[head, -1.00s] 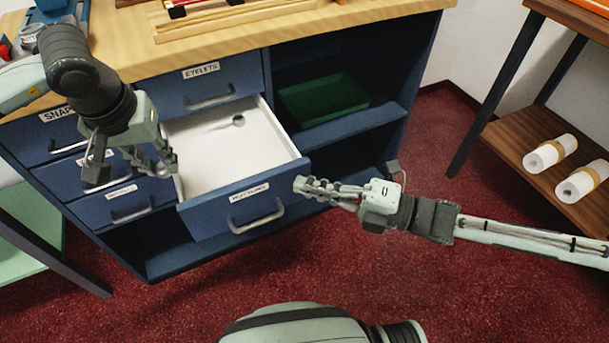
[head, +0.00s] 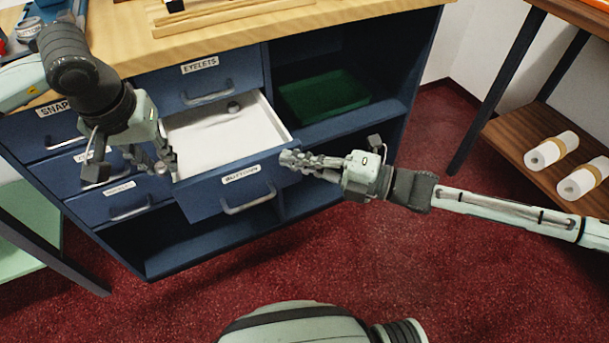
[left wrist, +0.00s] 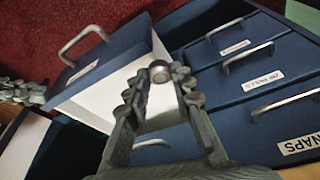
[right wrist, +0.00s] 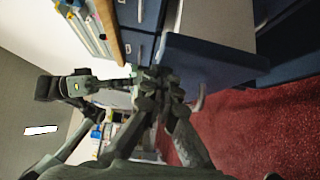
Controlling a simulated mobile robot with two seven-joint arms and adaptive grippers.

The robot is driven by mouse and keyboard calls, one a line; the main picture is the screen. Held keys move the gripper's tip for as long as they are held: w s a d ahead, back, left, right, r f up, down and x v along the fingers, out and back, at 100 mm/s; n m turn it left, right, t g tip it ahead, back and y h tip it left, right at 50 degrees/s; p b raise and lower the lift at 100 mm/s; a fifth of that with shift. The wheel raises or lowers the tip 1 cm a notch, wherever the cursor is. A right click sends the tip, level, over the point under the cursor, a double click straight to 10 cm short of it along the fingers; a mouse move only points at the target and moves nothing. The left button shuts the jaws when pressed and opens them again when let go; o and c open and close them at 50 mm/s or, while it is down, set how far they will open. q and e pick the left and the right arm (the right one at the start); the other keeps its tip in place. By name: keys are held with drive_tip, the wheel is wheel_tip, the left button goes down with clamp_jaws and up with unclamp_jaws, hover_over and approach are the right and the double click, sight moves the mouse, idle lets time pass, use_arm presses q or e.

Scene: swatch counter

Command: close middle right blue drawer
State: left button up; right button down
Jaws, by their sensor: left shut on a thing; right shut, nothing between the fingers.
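The middle right blue drawer (head: 205,203), labelled BUTTONS, stands partly open below the EYELETS drawer. Its white inside shows, with a small round grey thing (head: 233,107) near the back. My right gripper (head: 285,158) is shut and empty, with its fingertips at the right end of the drawer front; they seem to touch it. The front also shows in the right wrist view (right wrist: 205,58). My left gripper (head: 166,160) is at the drawer's left side, shut on a small round grey thing (left wrist: 159,72), whose kind I cannot tell.
The EYELETS drawer (head: 190,90) above and the left column of drawers (head: 118,206) are shut. A green tray (head: 322,95) lies on the open shelf to the right. A side table with paper rolls (head: 550,150) stands at far right. The red carpet in front is clear.

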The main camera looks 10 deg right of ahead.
sight(266, 126)
drive_tip(key=w+a+b, duration=0.1)
drive_tip(key=w, duration=0.4)
drive_tip(key=w+a+b, duration=0.1)
drive_tip(key=w+a, duration=0.1)
drive_tip(key=w, duration=0.2)
drive_tip(key=w+a+b, duration=0.1)
drive_tip(key=w+b, duration=0.1)
drive_tip(key=w, duration=0.3)
drive_tip(key=shift+w+a, duration=0.3)
drive_tip(key=shift+a, duration=0.05)
